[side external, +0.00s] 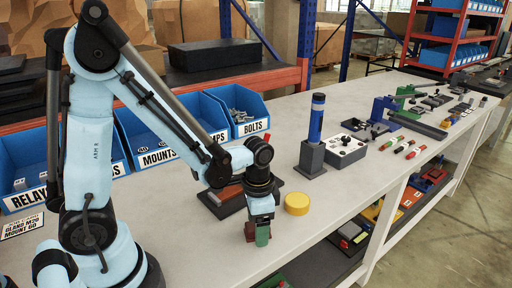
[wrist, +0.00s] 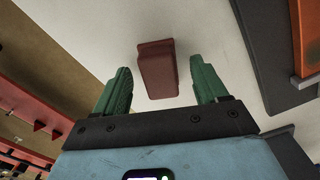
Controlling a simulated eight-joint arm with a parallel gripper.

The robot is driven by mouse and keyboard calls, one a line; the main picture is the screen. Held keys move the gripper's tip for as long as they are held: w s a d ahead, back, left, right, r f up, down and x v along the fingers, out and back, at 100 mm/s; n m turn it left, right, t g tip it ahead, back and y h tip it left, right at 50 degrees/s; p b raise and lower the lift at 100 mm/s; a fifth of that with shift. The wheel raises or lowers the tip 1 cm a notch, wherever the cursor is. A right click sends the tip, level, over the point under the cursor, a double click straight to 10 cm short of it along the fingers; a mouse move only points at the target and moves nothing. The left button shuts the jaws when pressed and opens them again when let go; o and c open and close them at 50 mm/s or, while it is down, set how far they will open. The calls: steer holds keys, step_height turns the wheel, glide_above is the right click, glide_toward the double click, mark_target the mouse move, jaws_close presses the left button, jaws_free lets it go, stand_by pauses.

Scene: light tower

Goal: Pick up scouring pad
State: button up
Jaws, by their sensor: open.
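A maroon block that looks like the scouring pad (wrist: 157,75) lies on the pale bench top. In the wrist view it sits between the two green fingers of my gripper (wrist: 159,66), with a gap on each side. In the side view my gripper (side external: 259,232) points down close to the bench, near its front edge. A small part of the maroon pad (side external: 249,231) shows beside the green finger there; the rest is hidden. My gripper is open and holds nothing.
A yellow disc (side external: 297,204) is just right of my gripper. A dark tray with an orange-brown block (side external: 226,194) lies behind it. A blue cylinder (side external: 316,117) stands in a grey block further right. Blue labelled bins (side external: 160,144) line the back.

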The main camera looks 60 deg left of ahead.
steer(key=shift+f, duration=0.2)
steer(key=c, duration=1.2)
steer(key=shift+r, duration=0.15)
steer(key=shift+r, duration=0.5)
steer(key=r, duration=0.3)
steer(key=shift+s+d+r, duration=0.2)
steer(key=shift+s+d, duration=0.1)
steer(key=shift+d, duration=0.1)
steer(key=s+d+r, duration=0.6)
steer(key=d, duration=0.3)
steer(key=shift+r, duration=0.15)
steer(key=shift+a, duration=0.1)
